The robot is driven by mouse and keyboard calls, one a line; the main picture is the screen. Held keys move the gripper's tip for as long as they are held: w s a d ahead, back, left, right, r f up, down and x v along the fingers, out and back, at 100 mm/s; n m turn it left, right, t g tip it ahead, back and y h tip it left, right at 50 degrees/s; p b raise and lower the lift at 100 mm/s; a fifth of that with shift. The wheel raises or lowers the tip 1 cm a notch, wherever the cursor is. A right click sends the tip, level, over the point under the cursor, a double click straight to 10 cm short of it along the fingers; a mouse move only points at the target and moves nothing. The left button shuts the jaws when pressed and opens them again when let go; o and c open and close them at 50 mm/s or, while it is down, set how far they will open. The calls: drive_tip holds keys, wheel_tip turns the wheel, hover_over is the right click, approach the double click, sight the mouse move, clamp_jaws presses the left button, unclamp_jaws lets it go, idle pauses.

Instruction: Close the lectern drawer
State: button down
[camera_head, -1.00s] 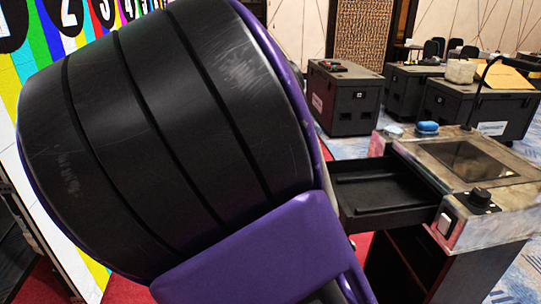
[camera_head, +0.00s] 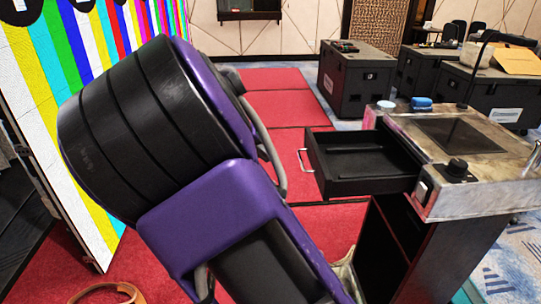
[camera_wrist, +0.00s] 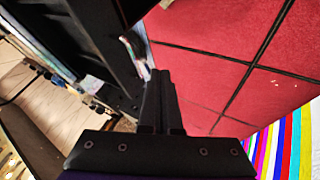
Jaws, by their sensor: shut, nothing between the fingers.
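The lectern (camera_head: 455,215) stands at the right in the head view, with a worn top and a dark body. Its black drawer (camera_head: 350,178) is pulled out toward the left, and its inside shows empty. A silver handle (camera_head: 303,160) is on the drawer's front. My purple and black arm fills the left and middle of the head view, and my gripper is hidden there. In the wrist view my gripper (camera_wrist: 162,78) is shut and empty. A dark panel (camera_wrist: 85,45) lies left of the fingers; I cannot tell whether they touch it.
Red floor tiles (camera_head: 290,85) lie open behind the drawer. A striped video wall (camera_head: 30,80) stands at the left. Black equipment cases (camera_head: 355,80) stand behind the lectern.

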drive_tip(key=w+d+f+b, duration=0.1)
drive_tip(key=w+d+f, duration=0.1)
drive_tip(key=d+f, duration=0.3)
drive_tip(key=shift+w+d, duration=0.4)
drive_tip(key=shift+d, duration=0.9)
drive_tip(key=b, duration=0.2)
approach(381, 165)
drive_tip(key=x, duration=0.4)
drive_tip(key=shift+a+f, duration=0.2)
drive_tip(key=shift+a, duration=0.1)
drive_tip(key=shift+d+r, duration=0.1)
drive_tip(key=shift+d, duration=0.25)
drive_tip(key=shift+d, duration=0.1)
